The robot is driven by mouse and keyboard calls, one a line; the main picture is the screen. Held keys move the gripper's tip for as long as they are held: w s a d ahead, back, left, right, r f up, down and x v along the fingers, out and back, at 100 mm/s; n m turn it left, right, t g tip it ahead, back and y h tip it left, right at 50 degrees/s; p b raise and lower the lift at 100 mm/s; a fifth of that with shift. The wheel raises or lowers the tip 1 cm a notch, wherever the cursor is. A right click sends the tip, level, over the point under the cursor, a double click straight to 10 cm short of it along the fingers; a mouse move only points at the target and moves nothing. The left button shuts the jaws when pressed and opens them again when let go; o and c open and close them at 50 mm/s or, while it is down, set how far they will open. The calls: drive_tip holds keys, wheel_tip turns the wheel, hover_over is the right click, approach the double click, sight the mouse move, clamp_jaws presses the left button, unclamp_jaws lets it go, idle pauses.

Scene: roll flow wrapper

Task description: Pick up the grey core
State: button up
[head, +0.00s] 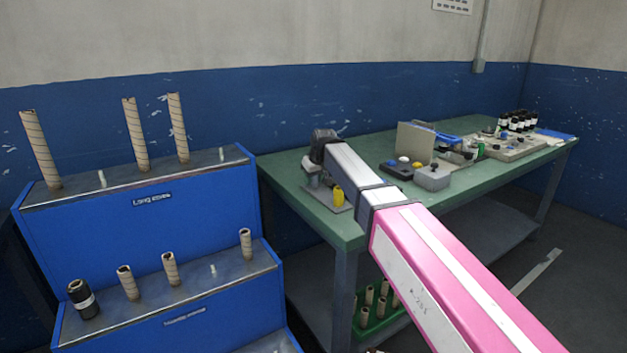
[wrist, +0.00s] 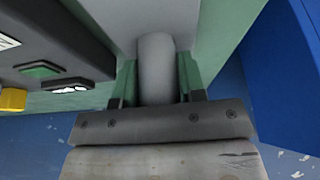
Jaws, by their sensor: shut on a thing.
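The grey core (wrist: 157,62) is a plain, smooth grey cylinder in the middle of the wrist view. My gripper (wrist: 157,82) has a finger on each side of it and is shut on it. The far end of the core meets a pale grey surface (wrist: 125,15); I cannot tell whether it is resting on it. In the head view my gripper (head: 322,148) is over the left end of the green table (head: 375,215). My arm and gripper hide most of the core there.
A yellow object (head: 338,196) stands close by on the table. A black box (head: 396,170), a grey box (head: 432,178) and an upright panel (head: 414,142) are to the right. A blue stepped rack (head: 140,240) with brown cores adjoins the table's left. Green tray (head: 376,325) below.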

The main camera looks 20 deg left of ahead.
drive_tip(key=shift+r, duration=0.5)
drive_tip(key=r, duration=0.3)
drive_tip(key=shift+s+a+r, duration=0.25)
drive_tip(key=shift+a+r, duration=0.05)
drive_tip(key=shift+r, duration=0.05)
drive_tip(key=s+a+r, duration=0.6)
drive_tip(key=a, duration=0.2)
drive_tip(key=w+d+r+m, duration=0.1)
drive_tip(key=w+d+m, duration=0.1)
drive_tip(key=w+d, duration=0.85)
drive_tip(key=w+d+r+m, duration=0.1)
drive_tip(key=w+d, duration=0.6)
drive_tip(key=d, duration=0.6)
drive_tip(key=shift+t+h, duration=0.4)
drive_tip(key=shift+a+f, duration=0.15)
drive_tip(key=shift+f, duration=2.4)
drive_tip(key=shift+f, duration=2.15)
